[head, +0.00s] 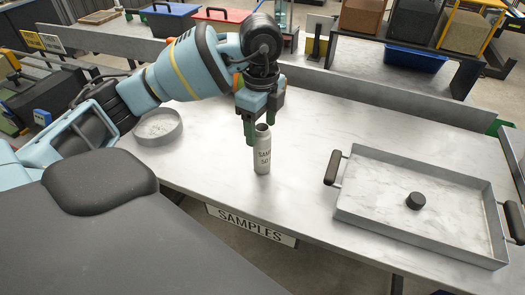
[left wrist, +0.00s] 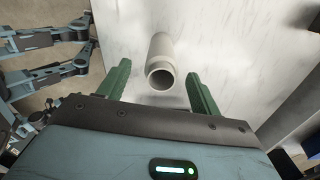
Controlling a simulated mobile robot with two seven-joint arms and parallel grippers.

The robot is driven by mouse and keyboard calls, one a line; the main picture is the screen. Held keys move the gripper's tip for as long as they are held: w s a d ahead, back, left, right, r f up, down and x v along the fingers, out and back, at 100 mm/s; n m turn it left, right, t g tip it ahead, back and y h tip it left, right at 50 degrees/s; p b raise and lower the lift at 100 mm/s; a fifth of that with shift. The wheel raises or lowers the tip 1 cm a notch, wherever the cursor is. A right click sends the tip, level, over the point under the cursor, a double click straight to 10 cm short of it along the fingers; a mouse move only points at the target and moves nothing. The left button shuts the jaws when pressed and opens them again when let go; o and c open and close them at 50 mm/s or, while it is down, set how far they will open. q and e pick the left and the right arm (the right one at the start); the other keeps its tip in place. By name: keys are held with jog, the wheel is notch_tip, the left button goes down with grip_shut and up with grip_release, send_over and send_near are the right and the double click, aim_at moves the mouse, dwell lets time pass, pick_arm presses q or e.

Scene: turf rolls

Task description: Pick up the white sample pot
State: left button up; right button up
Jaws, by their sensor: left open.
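The white sample pot (head: 262,152) stands upright on the table, with dark lettering on its side and an open mouth. It also shows in the left wrist view (left wrist: 160,62), where its round mouth faces the camera. My left gripper (head: 258,128) is above and around the pot's top in the head view, its green fingers pointing down. In the left wrist view the fingers (left wrist: 160,88) are apart, one on each side of the pot's mouth, with visible gaps. I cannot tell how far down they reach. My right gripper is in neither view.
A grey metal tray (head: 455,178) with black handles stands at the right, holding a small black cap (head: 415,201). A round grey dish (head: 157,127) stands at the left. A raised ledge (head: 400,98) runs along the table's back. The table between pot and tray is clear.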

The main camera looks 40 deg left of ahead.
aim_at(263, 133)
pick_arm(q)
jog(key=shift+f, duration=2.6)
jog(key=shift+c, duration=0.2)
jog(key=shift+w+d, duration=0.1)
jog(key=c, duration=1.1)
jog(key=shift+o, duration=0.2)
jog(key=shift+r, duration=0.1)
jog(key=shift+r, duration=0.5)
notch_tip(263, 133, up, 2)
jog(key=shift+r, duration=0.2)
jog(key=s+d, duration=0.3)
jog(key=s, duration=0.4)
jog(key=s+d+r, duration=0.1)
jog(key=s+d, duration=0.2)
jog(key=s, duration=0.4)
jog(key=shift+s+d+r+p, duration=0.2)
jog(key=shift+s+p, duration=0.1)
jog(key=shift+s, duration=0.1)
